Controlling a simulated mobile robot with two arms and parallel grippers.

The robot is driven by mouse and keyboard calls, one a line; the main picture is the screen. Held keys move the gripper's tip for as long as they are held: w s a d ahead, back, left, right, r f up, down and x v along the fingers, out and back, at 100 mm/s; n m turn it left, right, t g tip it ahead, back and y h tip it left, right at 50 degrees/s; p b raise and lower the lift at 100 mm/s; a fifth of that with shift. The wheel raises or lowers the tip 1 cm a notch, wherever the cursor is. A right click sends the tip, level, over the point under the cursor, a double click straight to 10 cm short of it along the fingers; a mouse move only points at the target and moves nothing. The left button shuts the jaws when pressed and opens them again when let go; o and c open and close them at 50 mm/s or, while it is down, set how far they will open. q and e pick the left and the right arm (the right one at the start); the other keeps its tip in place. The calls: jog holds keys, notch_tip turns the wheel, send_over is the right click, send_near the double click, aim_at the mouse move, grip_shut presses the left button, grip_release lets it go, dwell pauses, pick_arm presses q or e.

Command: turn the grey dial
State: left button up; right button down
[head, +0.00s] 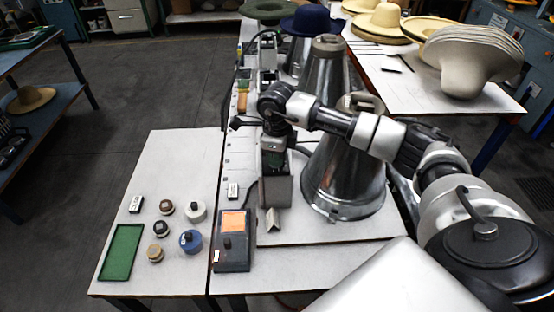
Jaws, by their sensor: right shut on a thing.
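My right arm reaches in from the right, and its gripper (274,147) points down at the top of a narrow grey control box (276,190) beside the large metal cone. The gripper is shut on the grey dial there. The dial is mostly hidden by the fingers, so I cannot tell how far it is turned. My left gripper is not in view.
A box with an orange screen (234,223) stands in front. Several round weights, including a blue one (190,241), and a green tray (122,251) are on the left table. The metal cone (343,180) stands close right of the gripper. Stacked hats (475,60) are at the back right.

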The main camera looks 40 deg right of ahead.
jog(key=shift+r, duration=0.1)
dwell(0.4)
jog(key=c, duration=1.2)
grip_release()
jog(key=shift+r, duration=0.5)
notch_tip(320, 180, up, 10)
jog(key=shift+f+b, duration=0.1)
jog(key=shift+b, duration=1.15)
